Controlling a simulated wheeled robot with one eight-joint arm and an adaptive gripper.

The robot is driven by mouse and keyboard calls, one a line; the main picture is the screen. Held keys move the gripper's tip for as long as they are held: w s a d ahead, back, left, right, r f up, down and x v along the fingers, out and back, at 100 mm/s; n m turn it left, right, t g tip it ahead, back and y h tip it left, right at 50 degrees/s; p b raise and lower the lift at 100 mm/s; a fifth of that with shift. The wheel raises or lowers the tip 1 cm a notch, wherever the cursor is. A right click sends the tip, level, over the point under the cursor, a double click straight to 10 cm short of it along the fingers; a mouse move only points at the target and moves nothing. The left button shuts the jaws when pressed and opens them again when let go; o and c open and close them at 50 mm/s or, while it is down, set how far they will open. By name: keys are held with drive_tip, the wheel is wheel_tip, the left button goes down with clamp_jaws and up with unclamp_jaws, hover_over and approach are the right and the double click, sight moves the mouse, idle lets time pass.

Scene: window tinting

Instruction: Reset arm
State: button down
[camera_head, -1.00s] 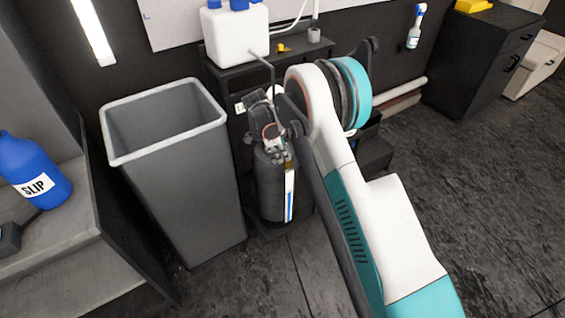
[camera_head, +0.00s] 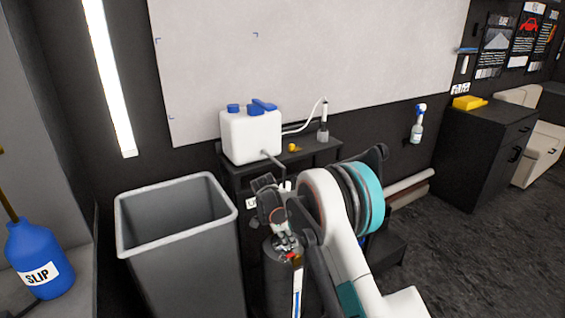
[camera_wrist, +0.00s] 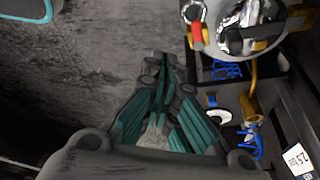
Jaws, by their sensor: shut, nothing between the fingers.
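My arm rises from the lower right in the head view, white and teal, beside a dark tank (camera_head: 285,285) with a metal valve top. My gripper (camera_wrist: 164,72) shows in the wrist view with its dark and teal fingers closed together and nothing between them. Dark, worn floor (camera_wrist: 100,65) lies beyond the fingers. In the head view the gripper itself cannot be made out clearly among the dark parts near the tank.
A grey bin (camera_head: 180,245) stands left of the tank. A white jug (camera_head: 250,135) with blue caps sits on a small dark table (camera_head: 325,150) behind. A blue SLIP bottle (camera_head: 38,262) stands far left. A dark cabinet (camera_head: 480,150) is at right, with open floor before it.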

drive_tip(key=s+d+r+n+t+y, duration=0.1)
drive_tip(key=s+d+r+n, duration=0.3)
drive_tip(key=r, duration=0.5)
drive_tip(key=s+d+r+n+t+y, duration=0.1)
drive_tip(key=s+d+r+n, duration=0.15)
drive_tip(key=s+r, duration=0.5)
drive_tip(key=s+d+r+n+t, duration=0.1)
drive_tip(key=s+d+r+n, duration=0.25)
drive_tip(key=r, duration=0.75)
drive_tip(key=s+d+n+t+y, duration=0.1)
drive_tip(key=s+d+n+t, duration=0.1)
drive_tip(key=s, duration=1)
drive_tip(key=s+d+n+t, duration=0.2)
drive_tip(key=s+d+n, duration=0.2)
drive_tip(key=s, duration=0.9)
drive_tip(key=shift+d+r+n+y, duration=0.15)
drive_tip(key=shift+n+y, duration=0.25)
drive_tip(key=shift+n, duration=0.6)
